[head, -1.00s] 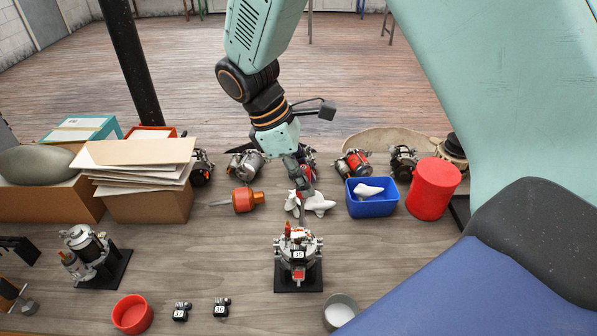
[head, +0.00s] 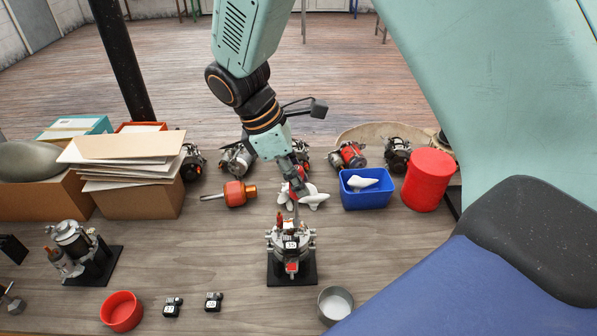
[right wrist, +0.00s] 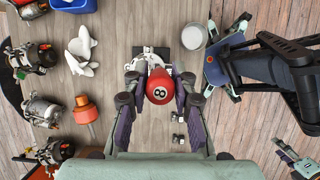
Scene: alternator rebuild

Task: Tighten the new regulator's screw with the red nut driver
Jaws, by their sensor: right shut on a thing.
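The red nut driver (right wrist: 160,87) is in my right gripper (right wrist: 161,92), which is shut on its round red handle marked 8. In the head view the right gripper (head: 298,184) hangs over the bench with the thin shaft pointing down to the alternator (head: 291,262). The alternator stands upright on a black plate, with a black regulator (head: 291,245) with a white number label on its near face. The shaft tip is close to the alternator's top; I cannot tell whether it touches the screw. The screw itself is too small to make out. My left gripper is not in view.
An orange-handled tool (head: 236,193) lies left of the gripper. White propeller-like parts (head: 314,197) and a blue bin (head: 365,192) are behind the alternator. A red bowl (head: 122,312), small black modules (head: 213,302) and a grey cup (head: 335,303) are in front.

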